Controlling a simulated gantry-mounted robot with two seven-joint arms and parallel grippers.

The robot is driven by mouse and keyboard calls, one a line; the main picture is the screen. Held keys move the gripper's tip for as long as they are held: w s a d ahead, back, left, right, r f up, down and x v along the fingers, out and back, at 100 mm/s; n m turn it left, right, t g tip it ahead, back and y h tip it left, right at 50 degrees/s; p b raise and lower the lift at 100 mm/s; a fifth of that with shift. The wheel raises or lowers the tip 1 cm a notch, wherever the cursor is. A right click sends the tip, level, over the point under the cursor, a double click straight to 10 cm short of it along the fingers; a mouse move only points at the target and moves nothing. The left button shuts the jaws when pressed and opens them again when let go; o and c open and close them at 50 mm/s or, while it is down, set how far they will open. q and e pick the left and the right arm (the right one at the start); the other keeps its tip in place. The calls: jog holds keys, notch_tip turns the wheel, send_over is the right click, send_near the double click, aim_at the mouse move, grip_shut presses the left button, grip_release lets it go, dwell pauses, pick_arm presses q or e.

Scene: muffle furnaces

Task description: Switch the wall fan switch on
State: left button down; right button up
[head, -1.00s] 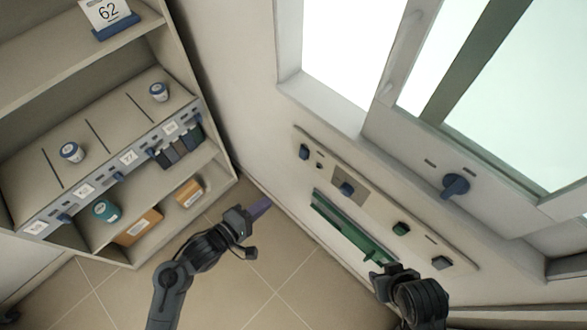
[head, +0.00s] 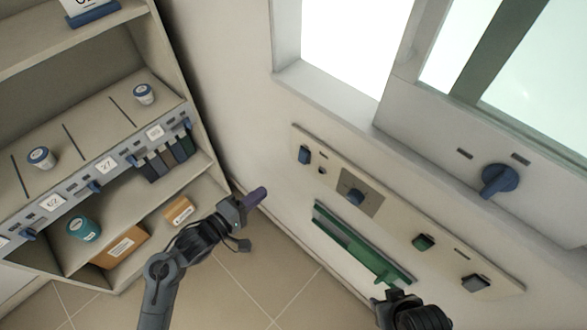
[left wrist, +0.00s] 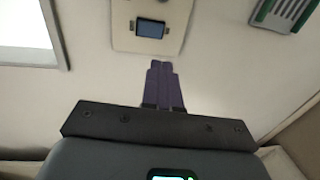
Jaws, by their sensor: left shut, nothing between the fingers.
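A pale panel (head: 387,217) on the wall carries several controls. A blue switch (head: 304,155) is at its left end; a blue rocker, apparently the same switch, shows in the left wrist view (left wrist: 151,28). Further along are a blue knob on a grey plate (head: 356,194), a green switch (head: 423,242) and a grey switch (head: 475,283). I cannot read which is the fan switch. My left gripper (head: 262,191), with purple fingers (left wrist: 160,66), is shut and empty, pointing at the left end of the panel, apart from the rocker. My right gripper (head: 392,296) is dark and partly cut off.
A green rack (head: 360,243) is mounted on the wall below the panel. A large blue knob (head: 499,180) is on the pale housing at the right. A shelf unit (head: 110,118) with jars and boxes stands at the left. Floor between is clear.

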aim_at(301, 162)
pick_arm(q)
jog(key=b+x, duration=0.3)
jog(key=x, duration=1.1)
jog(key=shift+b, duration=0.35)
pick_arm(e)
notch_tip(301, 162, down, 4)
jog(key=shift+r, duration=0.15)
pick_arm(q)
jog(key=shift+a, duration=0.1)
